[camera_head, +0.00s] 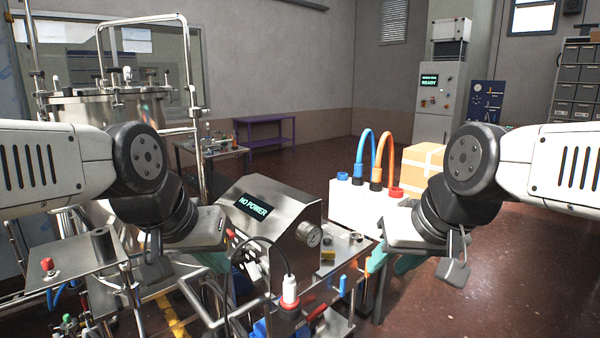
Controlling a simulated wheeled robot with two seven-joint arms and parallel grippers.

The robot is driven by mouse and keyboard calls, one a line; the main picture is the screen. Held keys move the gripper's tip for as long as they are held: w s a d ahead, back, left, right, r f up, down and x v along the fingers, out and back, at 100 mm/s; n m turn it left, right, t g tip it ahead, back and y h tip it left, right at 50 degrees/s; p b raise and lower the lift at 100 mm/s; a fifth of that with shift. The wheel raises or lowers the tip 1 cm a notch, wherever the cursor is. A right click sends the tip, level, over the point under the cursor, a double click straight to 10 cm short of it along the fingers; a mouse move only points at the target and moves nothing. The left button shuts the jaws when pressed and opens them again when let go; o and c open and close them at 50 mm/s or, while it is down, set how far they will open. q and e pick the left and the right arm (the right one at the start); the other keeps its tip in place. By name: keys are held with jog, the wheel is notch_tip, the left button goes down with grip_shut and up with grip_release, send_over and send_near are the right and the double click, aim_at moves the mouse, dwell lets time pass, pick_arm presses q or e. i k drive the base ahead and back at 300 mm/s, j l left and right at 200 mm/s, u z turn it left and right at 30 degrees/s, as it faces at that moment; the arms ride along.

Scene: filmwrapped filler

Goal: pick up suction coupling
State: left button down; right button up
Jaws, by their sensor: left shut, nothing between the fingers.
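I cannot tell for sure which part is the suction coupling. A blue hose (362,148) and an orange hose (386,148) arch over a white box (365,207), with blue and red end fittings (397,192) at its top. My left gripper (214,263) points down and away beside the steel control box, left of the hoses. Its teal fingers look shut and empty, partly hidden by the wrist. My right gripper (392,262) is in front of the white box, below the hoses. Its two teal fingers show apart, with nothing seen between them.
A steel tank (110,110) with rails is at left. A cardboard box (422,165) is behind my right arm. Floor at right is clear.

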aim_at(358, 166)
jog(key=i+l+u, duration=0.45)
jog(key=l+u, duration=0.15)
jog(key=u, duration=0.15)
jog(key=i+l+u, duration=0.1)
jog(key=l+u, duration=0.25)
jog(key=i+l+u, duration=0.1)
jog(key=l+u, duration=0.75)
jog(key=l, duration=3.6)
jog(key=k, duration=0.1)
